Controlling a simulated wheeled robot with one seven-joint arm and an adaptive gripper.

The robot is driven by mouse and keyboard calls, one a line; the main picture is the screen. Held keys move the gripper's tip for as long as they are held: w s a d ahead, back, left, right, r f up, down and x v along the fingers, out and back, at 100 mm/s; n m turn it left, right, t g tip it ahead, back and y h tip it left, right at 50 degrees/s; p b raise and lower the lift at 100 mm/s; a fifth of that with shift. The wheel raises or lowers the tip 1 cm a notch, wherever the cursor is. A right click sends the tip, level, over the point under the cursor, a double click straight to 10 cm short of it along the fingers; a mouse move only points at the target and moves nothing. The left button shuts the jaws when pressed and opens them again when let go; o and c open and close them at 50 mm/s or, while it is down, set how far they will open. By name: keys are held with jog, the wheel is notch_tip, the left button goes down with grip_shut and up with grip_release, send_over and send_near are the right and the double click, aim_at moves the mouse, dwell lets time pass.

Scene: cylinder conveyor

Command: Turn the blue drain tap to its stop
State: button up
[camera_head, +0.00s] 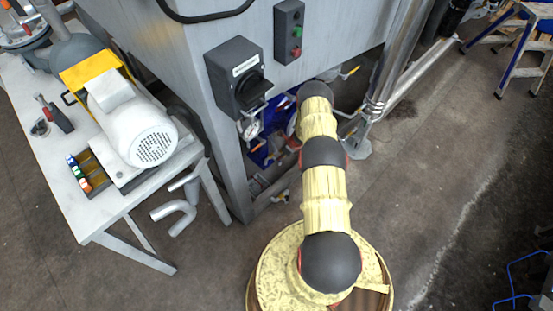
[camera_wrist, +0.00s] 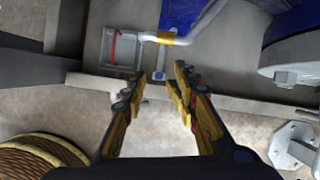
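In the wrist view a small blue piece (camera_wrist: 160,76), which looks like the blue drain tap, sits below a yellow band on a white pipe (camera_wrist: 200,28). It is small, so its handle angle cannot be told. My gripper (camera_wrist: 160,78) is open. Its two fingers are apart, and the blue piece shows in the gap between the fingertips. Nothing is held, and I cannot tell how far the tips are from the piece. In the head view my arm reaches under the grey machine (camera_head: 190,40), and the tap and gripper cannot be made out.
A grey square box with a red strip (camera_wrist: 115,48) is left of the pipe. A frame beam (camera_wrist: 235,103) crosses behind the fingers. A large pale round part (camera_wrist: 290,55) is at right, and a metal foot (camera_wrist: 293,147) below it. A pump table (camera_head: 75,130) stands left.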

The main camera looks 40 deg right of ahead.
jog(key=b+x, duration=0.3)
jog(key=x, duration=0.4)
jog(key=shift+f, duration=0.25)
jog(key=shift+a, duration=0.15)
jog(key=shift+c, duration=0.4)
grip_shut()
